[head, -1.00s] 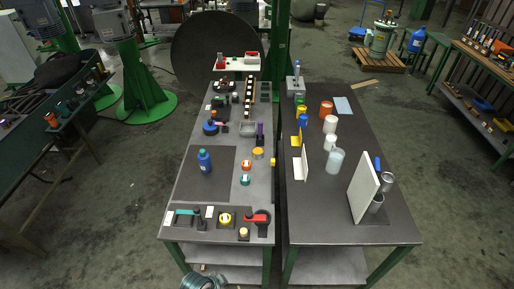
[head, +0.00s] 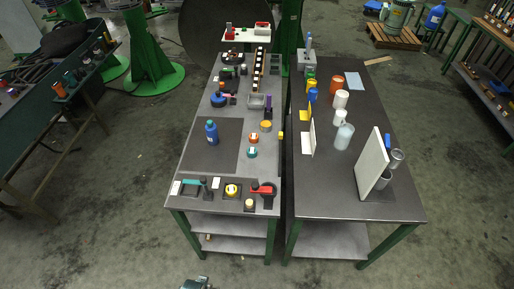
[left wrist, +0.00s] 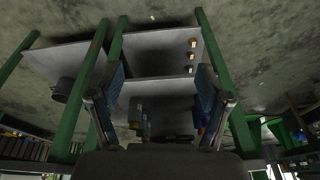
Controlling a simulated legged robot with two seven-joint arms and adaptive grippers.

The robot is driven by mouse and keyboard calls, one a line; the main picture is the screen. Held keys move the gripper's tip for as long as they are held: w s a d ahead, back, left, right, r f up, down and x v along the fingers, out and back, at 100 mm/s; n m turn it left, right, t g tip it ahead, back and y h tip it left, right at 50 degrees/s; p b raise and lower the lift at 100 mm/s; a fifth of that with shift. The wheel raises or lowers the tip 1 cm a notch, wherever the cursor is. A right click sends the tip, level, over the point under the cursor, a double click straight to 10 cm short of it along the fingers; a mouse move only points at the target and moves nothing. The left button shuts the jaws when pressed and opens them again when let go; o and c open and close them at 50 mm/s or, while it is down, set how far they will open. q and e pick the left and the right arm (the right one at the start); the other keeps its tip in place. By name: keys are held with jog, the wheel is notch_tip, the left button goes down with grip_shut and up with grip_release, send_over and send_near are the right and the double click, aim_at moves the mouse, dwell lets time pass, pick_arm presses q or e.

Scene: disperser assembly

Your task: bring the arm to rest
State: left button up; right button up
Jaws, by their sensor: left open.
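My left gripper (left wrist: 160,82) is open in the left wrist view, its two fingers wide apart with nothing held between them. Beyond the fingers, tables with green legs show at a distance and look upside down. In the head view only a small grey piece of my arm or gripper shows at the bottom edge, below the front of the left table (head: 210,160), apart from it. The rest of that arm is out of the head view. My right gripper is in neither view.
The left table holds a blue bottle (head: 212,133), a red-handled tool (head: 263,189) and several small parts. The right table (head: 330,195) holds a white upright panel (head: 371,162) and several cups. A narrow gap separates the tables. The floor in front is clear.

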pick_arm(q)
jog(key=s+a+f+g+b, duration=0.1)
jog(key=s+f, duration=0.3)
jog(key=f, duration=0.7)
jog(key=s+f+b, duration=0.1)
jog(key=s+f, duration=0.4)
jog(key=f, duration=0.6)
jog(key=s+a+f+b, duration=0.2)
jog(key=s+f, duration=0.7)
jog(key=s, duration=0.2)
jog(key=shift+s+a+g, duration=0.2)
jog(key=shift+s+g, duration=0.2)
